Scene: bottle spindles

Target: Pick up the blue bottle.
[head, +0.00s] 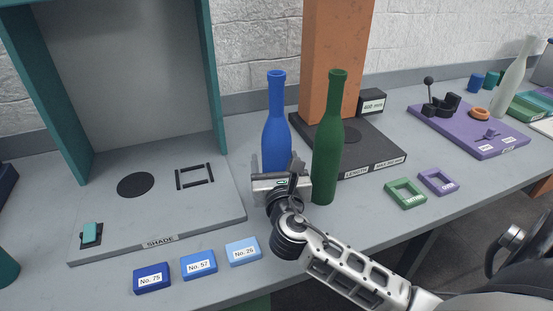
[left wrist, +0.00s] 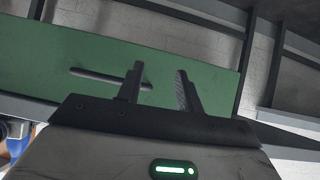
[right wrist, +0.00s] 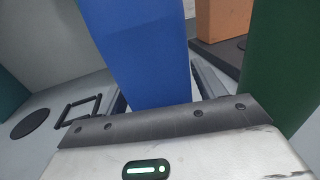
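The blue bottle (head: 277,125) stands upright on the grey table in the head view, left of the green bottle (head: 327,140). My right gripper (head: 284,178) is at its lower body from the front and hides its base. In the right wrist view the blue bottle (right wrist: 142,50) fills the space between the two fingers, which lie close along its sides. Whether they press on it cannot be told. The green bottle (right wrist: 283,60) is close on the right there. My left gripper (left wrist: 158,85) is outside the head view; its fingers are apart with nothing between them.
An orange column (head: 335,60) on a dark base (head: 380,160) stands behind the bottles. A grey shade board (head: 120,225) is at left, with blue number tags (head: 198,265) in front. Green and purple frames (head: 405,193) lie right. A green panel (left wrist: 70,50) faces my left gripper.

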